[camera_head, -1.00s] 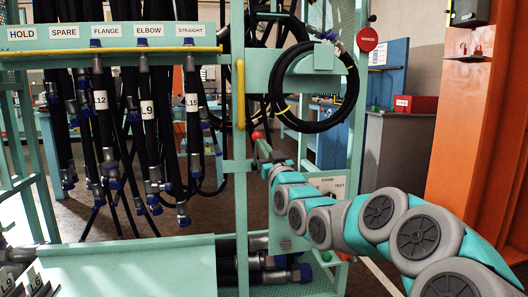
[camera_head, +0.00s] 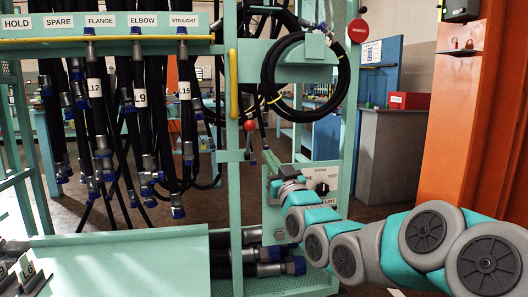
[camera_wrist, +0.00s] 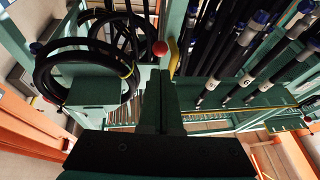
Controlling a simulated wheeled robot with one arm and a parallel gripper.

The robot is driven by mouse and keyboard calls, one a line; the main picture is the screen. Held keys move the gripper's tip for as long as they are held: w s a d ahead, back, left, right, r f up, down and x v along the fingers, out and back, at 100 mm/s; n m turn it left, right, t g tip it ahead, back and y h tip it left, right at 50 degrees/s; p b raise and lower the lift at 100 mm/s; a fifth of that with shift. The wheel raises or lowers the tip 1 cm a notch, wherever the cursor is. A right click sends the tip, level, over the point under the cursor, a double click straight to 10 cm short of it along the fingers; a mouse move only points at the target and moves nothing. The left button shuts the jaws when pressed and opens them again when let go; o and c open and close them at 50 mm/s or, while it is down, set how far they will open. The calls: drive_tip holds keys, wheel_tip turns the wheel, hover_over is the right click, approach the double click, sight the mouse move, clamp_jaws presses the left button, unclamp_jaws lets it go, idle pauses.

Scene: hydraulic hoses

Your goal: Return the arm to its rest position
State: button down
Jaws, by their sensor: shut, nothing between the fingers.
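My gripper (camera_head: 272,160) is at the end of my grey and teal arm, in front of the control panel (camera_head: 323,173) on the right of the hose rack. The arm hides part of the panel. In the wrist view my gripper (camera_wrist: 159,95) shows two dark fingers pressed together with nothing between them. A red ball knob (camera_head: 249,125) is close by on the rack. It also shows just past the fingertips in the wrist view (camera_wrist: 160,48); I cannot tell whether they touch.
Black hoses (camera_head: 140,120) hang under the label rail (camera_head: 110,42). A coiled hose (camera_head: 268,75) hangs at upper right. A teal tray (camera_head: 120,265) is at lower left. An orange column (camera_head: 475,120) stands right. A grey cabinet (camera_head: 395,155) stands behind my arm.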

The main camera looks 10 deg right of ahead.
drive_tip(key=s+a+f+g+h, duration=0.1)
drive_tip(key=s+a+f+g, duration=0.1)
drive_tip(key=s+f+g, duration=0.7)
drive_tip(key=s+a+f+g+h, duration=0.1)
drive_tip(key=s+f+g, duration=0.3)
drive_tip(key=f, duration=0.9)
drive_tip(key=s+f+m+g, duration=0.1)
drive_tip(key=s+f+g, duration=0.1)
drive_tip(key=s, duration=0.9)
drive_tip(key=s+f+m+g+h+p, duration=0.1)
drive_tip(key=s+f+g, duration=0.2)
drive_tip(key=s, duration=0.8)
drive_tip(key=s+d+f+g+p, duration=0.1)
drive_tip(key=s+f+g, duration=0.2)
drive_tip(key=s, duration=0.9)
drive_tip(key=g, duration=0.2)
drive_tip(key=shift+f+m+g+h, duration=0.2)
drive_tip(key=shift+m+g+h, duration=0.2)
